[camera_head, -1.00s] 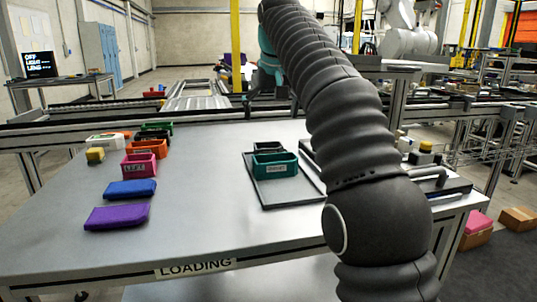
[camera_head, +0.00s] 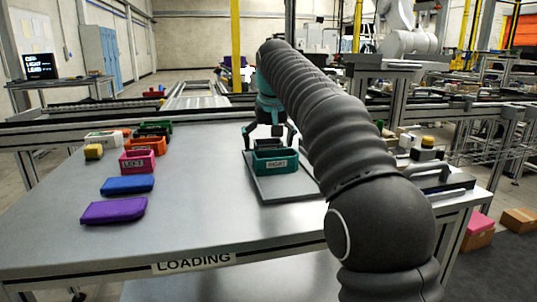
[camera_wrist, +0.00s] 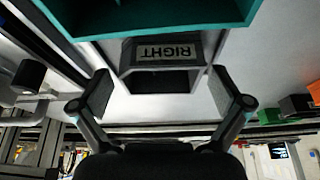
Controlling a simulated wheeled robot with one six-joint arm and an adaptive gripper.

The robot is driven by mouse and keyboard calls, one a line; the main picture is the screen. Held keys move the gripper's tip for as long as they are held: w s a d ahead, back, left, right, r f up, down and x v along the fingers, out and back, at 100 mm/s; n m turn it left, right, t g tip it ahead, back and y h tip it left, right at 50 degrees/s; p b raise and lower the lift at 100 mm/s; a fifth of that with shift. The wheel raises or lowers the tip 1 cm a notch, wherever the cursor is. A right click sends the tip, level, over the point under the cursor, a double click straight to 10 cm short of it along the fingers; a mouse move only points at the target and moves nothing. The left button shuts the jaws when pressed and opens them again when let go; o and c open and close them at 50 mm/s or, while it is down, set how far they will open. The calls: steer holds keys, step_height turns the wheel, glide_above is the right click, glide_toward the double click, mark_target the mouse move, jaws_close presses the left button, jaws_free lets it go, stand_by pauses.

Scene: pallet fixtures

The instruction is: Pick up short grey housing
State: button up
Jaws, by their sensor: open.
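The short grey housing (camera_head: 267,143) stands on a grey pallet (camera_head: 284,191), just behind a teal housing (camera_head: 275,161). In the wrist view the grey housing (camera_wrist: 165,52) carries a "RIGHT" label and shows below the teal housing (camera_wrist: 170,20). My gripper (camera_head: 270,133) is open above and around the grey housing, pointing down. In the wrist view my gripper (camera_wrist: 165,93) has one finger to each side of it, with gaps between. The teal housing partly hides the grey one in the head view.
The table's middle is clear. A fixture with a handle (camera_head: 440,172) is at right.

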mark_target(267, 141)
steer(key=c, duration=1.3)
steer(key=shift+r, duration=0.1)
steer(key=shift+r+p, duration=0.3)
steer(key=shift+r, duration=0.15)
step_height(267, 141, up, 4)
steer(key=shift+f+p, duration=0.1)
steer(key=shift+p, duration=0.9)
steer(key=s+d+r, duration=0.1)
steer(key=d+r, duration=0.1)
steer(key=d, duration=0.1)
steer(key=s+d+r, duration=0.2)
steer(key=d, duration=0.2)
steer(key=s+d+r, duration=0.1)
steer(key=d+r, duration=0.1)
steer(key=d, duration=0.1)
steer(key=shift+s+d+r, duration=0.1)
steer(key=shift+s+d, duration=0.2)
steer(key=shift+d, duration=0.05)
